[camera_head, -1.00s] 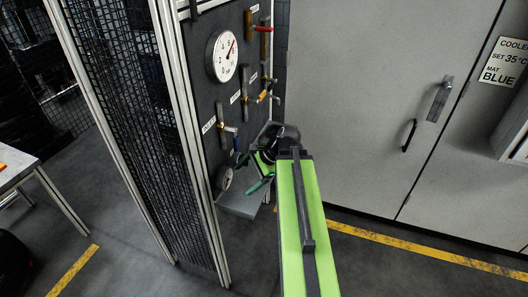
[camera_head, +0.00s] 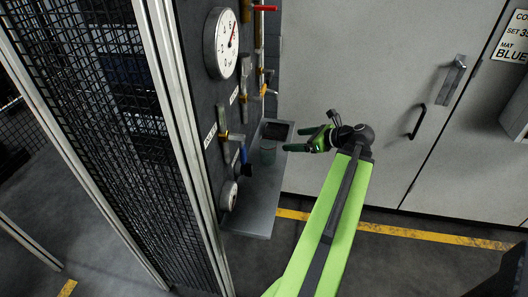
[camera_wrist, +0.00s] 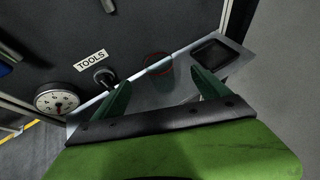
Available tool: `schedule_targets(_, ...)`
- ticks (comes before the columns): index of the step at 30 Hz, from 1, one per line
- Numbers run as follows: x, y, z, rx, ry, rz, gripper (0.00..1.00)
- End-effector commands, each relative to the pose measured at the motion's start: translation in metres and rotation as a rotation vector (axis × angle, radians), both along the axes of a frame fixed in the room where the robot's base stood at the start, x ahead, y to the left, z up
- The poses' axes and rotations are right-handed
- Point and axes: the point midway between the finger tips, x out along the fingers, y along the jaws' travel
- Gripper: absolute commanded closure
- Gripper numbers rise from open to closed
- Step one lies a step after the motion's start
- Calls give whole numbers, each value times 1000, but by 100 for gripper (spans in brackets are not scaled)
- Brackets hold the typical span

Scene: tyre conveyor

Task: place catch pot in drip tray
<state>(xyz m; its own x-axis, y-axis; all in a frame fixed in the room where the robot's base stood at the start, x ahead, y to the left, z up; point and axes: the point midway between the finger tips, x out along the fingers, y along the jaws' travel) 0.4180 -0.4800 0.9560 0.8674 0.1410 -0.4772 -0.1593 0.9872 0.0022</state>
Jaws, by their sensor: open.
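The catch pot (camera_head: 268,153) is a small grey-green cup standing upright on a grey shelf, near the panel. In the wrist view the catch pot (camera_wrist: 158,68) shows a reddish rim, beyond and between my fingertips. The drip tray (camera_head: 277,130) is a dark square at the far end of the shelf, and it shows to the right of the pot in the wrist view (camera_wrist: 215,52). My gripper (camera_head: 293,139) is open, its green fingers pointing left toward the pot from the shelf's right side. Nothing is between its fingertips (camera_wrist: 160,77) that I can see held.
The shelf (camera_head: 250,211) juts from a dark panel (camera_head: 207,100) with a gauge (camera_head: 221,43) and several valve handles. Pale cabinet doors (camera_head: 380,90) stand behind my arm.

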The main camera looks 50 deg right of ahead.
Motion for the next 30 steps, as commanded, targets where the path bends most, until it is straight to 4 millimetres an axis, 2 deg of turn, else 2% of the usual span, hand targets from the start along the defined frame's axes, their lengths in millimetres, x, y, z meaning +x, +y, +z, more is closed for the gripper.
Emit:
schedule_targets(6,42,7,-31,-2,1,5,14)
schedule_targets(13,88,15,-55,-3,1,5,14)
schedule_targets(17,101,17,-59,-2,1,3,14)
schedule_targets(23,104,18,-60,-2,1,2,14)
schedule_targets(26,111,21,-69,-3,2,4,14)
schedule_targets(30,130,27,-87,-3,1,5,14)
